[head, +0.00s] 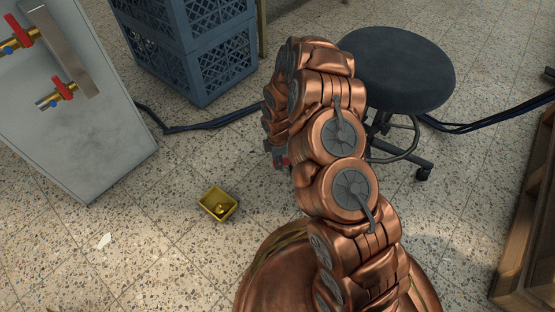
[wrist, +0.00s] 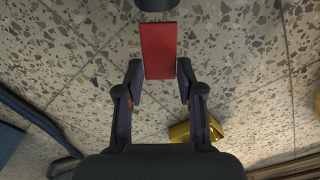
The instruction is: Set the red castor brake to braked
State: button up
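The red castor brake shows as a flat red tab (wrist: 159,50) at the top middle of the wrist view. A dark rounded part (wrist: 156,4) is at its upper end. My gripper (wrist: 160,78) has its two dark fingers apart, one at each side of the tab's lower end. I cannot tell whether they touch it. In the head view a small bit of red (head: 283,161) shows at the left edge of my copper arm, and the arm hides most of the gripper. I cannot tell the brake's setting.
A yellow bin (head: 217,216) stands on the speckled tile floor and also shows in the wrist view (wrist: 180,132). A black stool (head: 395,70) is behind my arm. Blue crates (head: 168,65), a grey cabinet (head: 105,140), dark cables (head: 200,124) and a wooden pallet (head: 530,220) surround free floor.

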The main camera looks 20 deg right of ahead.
grip_shut()
jog(key=shift+r+p, duration=0.1)
jog(key=shift+p, duration=0.2)
jog(key=shift+d+h+p, duration=0.1)
jog(key=shift+h+p, duration=0.2)
jog(key=shift+p, duration=0.4)
jog(key=f+h+p, duration=0.1)
jog(key=p, duration=0.3)
jog(key=shift+w+h, duration=0.15)
jog(key=shift+h, duration=0.25)
jog(key=shift+a+f+h, duration=0.35)
jog(key=shift+f+h, duration=0.05)
jog(key=shift+h, duration=0.1)
jog(key=shift+a+f+h, duration=0.3)
jog(key=shift+f+h, duration=0.15)
jog(key=shift+h, duration=0.45)
